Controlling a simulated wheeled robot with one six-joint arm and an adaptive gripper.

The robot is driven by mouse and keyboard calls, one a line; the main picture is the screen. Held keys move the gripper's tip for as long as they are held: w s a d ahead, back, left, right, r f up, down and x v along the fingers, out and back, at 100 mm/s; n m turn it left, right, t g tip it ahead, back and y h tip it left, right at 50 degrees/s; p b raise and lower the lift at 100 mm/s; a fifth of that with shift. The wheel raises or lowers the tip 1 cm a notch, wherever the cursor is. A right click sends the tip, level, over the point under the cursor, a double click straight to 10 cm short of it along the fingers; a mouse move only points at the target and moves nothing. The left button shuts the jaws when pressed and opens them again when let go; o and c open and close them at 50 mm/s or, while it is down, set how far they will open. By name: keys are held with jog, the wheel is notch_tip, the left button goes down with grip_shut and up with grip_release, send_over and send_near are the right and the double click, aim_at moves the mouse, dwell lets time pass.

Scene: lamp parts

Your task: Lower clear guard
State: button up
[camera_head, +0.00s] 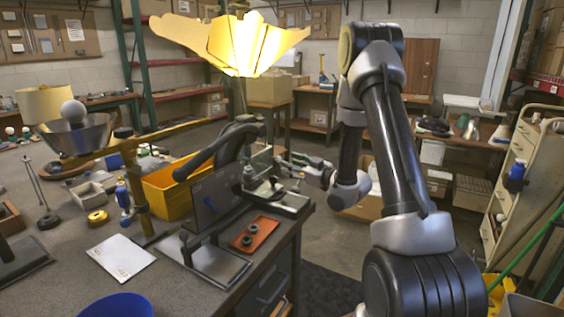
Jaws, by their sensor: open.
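A smoky see-through panel (218,194), which looks like the clear guard, stands tilted upright at the bench's right part, with a blue mark on its face. It stands behind a flat metal plate (222,268). A dark machine with a curved arm (222,146) and a grey metal block (262,163) are behind and right of it. My gripper (288,163) is open beside the block, right of the panel and apart from it. The fingertips are small, and I cannot tell whether they touch the block. How the guard is mounted is hidden.
A glowing lamp with a petal-like shade (238,45) hangs above the machine. A yellow bin (168,190), an orange tray (254,234) with dark round parts, a white sheet (121,257) and a blue bowl (116,306) are on the bench. Open floor lies right of the bench.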

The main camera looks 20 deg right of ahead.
jog(key=v, duration=0.5)
jog(key=shift+s, duration=0.2)
jog(key=shift+c, duration=0.9)
jog(key=shift+t, duration=0.4)
jog(key=d+r, duration=0.4)
jog(key=r, duration=0.1)
jog(key=shift+d+r, duration=0.15)
jog(key=shift+d, duration=0.15)
jog(key=c, duration=0.7)
jog(key=r, duration=0.2)
jog(key=r+n, duration=0.1)
jog(key=shift+s+d+r+g+y, duration=0.1)
jog(key=shift+d+r+g+y, duration=0.2)
jog(key=shift+r+y, duration=0.1)
grip_shut()
jog(key=w+a+f+g, duration=0.1)
jog(key=w+a+f, duration=0.1)
jog(key=w+a, duration=0.2)
jog(key=w+a+f+g+y, duration=0.1)
jog(key=w+a+f, duration=0.1)
jog(key=w+a, duration=0.2)
jog(key=shift+w+a+f+m, duration=0.3)
jog(key=shift+a+f, duration=0.05)
jog(key=shift+a, duration=0.15)
